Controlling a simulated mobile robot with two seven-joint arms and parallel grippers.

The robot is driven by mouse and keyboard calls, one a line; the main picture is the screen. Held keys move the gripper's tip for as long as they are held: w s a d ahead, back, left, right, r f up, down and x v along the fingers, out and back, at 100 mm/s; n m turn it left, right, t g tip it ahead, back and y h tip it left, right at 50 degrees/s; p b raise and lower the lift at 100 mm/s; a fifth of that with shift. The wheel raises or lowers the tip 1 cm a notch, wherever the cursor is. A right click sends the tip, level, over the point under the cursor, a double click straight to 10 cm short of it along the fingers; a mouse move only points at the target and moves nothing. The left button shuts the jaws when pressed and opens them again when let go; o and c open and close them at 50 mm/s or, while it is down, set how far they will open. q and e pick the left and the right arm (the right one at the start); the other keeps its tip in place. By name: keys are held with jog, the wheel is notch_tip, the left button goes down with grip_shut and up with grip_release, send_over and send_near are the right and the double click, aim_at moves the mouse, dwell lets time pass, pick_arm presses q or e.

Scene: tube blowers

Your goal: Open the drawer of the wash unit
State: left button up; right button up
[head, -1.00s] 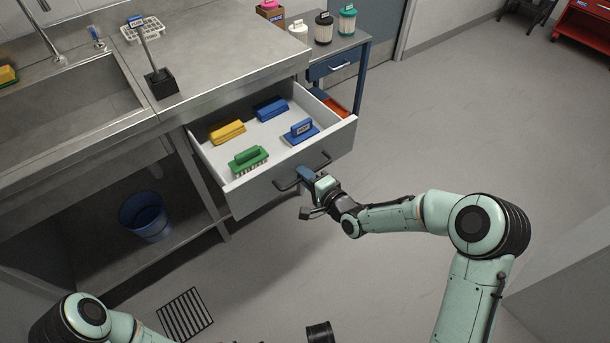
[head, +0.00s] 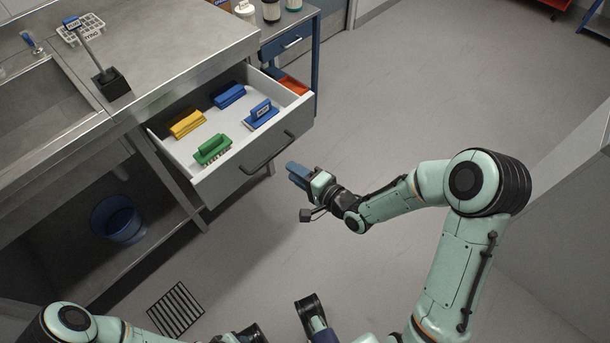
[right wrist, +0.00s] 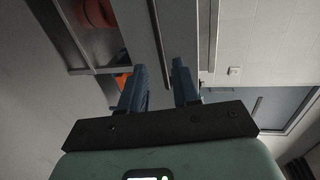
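The wash unit's light grey drawer (head: 232,178) stands pulled out below the counter. Its dark bar handle (head: 268,152) is on the front face. My right gripper (head: 291,170) is off the handle, to its lower right in the head view, with a visible gap of floor between. In the right wrist view its two blue fingers (right wrist: 159,88) stand apart with nothing between them, and the drawer front and its handle show beyond. My left arm shows only at the bottom edge; dark parts there are cut off, so its fingers cannot be made out.
A blue bucket (head: 118,218) stands on the shelf under the sink. A blue cart (head: 287,45) is behind the drawer.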

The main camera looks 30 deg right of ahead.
pick_arm(q)
jog(key=shift+s+d+r, duration=0.25)
jog(key=shift+s+r, duration=0.15)
jog(key=shift+s, duration=0.15)
pick_arm(e)
jog(key=shift+v, duration=1.55)
